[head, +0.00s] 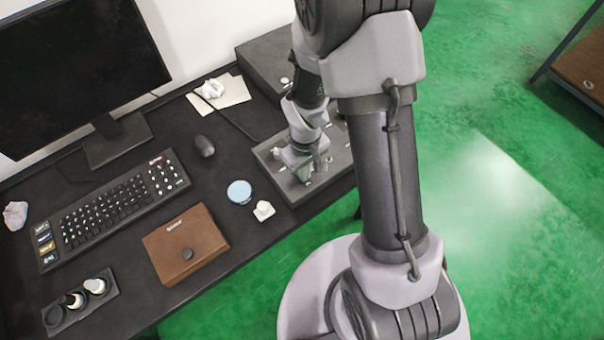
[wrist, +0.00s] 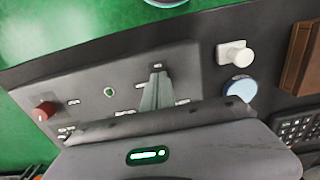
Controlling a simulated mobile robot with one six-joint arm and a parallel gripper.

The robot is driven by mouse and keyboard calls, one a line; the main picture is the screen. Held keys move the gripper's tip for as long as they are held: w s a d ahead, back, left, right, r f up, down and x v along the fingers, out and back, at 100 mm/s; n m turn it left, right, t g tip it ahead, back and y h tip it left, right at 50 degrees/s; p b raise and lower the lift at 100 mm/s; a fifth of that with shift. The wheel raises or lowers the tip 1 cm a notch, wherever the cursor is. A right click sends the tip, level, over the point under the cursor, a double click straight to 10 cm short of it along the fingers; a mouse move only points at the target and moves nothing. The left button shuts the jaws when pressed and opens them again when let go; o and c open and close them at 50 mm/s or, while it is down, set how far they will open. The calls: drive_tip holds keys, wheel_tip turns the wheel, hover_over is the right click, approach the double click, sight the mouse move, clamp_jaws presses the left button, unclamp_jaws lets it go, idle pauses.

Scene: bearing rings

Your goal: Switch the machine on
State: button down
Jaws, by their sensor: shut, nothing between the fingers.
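The machine is a low grey box with a sloping control panel (wrist: 75,80) at the right end of the desk; its casing (head: 268,155) is partly hidden by my arm in the head view. In the wrist view the panel bears a red knob (wrist: 43,111) at left, a small round green-ringed part (wrist: 109,92) and several small white labels. My gripper (wrist: 158,76) is shut and empty, over the panel to the right of the green-ringed part. In the head view my gripper (head: 304,170) is low over the box. Whether the fingertips touch the panel is unclear.
A blue disc (head: 239,191) and a white knobbed piece (head: 264,210) lie left of the machine. A brown case (head: 185,243), keyboard (head: 110,205), mouse (head: 204,146) and monitor (head: 75,65) are further left. A dark box (head: 262,62) stands behind.

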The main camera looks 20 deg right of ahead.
drive_tip(key=shift+f, duration=0.2)
wheel_tip(320, 180, up, 7)
drive_tip(key=p, duration=0.5)
idle(0.3)
drive_tip(key=s+a+r+m+t, duration=0.1)
drive_tip(key=s+r+m+t, duration=0.1)
drive_tip(key=r, duration=0.7)
drive_tip(key=s+r+m+t, duration=0.1)
drive_tip(key=r+m, duration=0.1)
drive_tip(key=r, duration=0.7)
drive_tip(key=s+a+r+m+t+y+b, duration=0.1)
drive_tip(key=s+a+r+m+t+y, duration=0.1)
drive_tip(key=s+r, duration=0.7)
drive_tip(key=shift+s+a+r+m+t, duration=0.2)
drive_tip(key=shift+s+a+m+t, duration=0.25)
drive_tip(key=shift+m, duration=0.55)
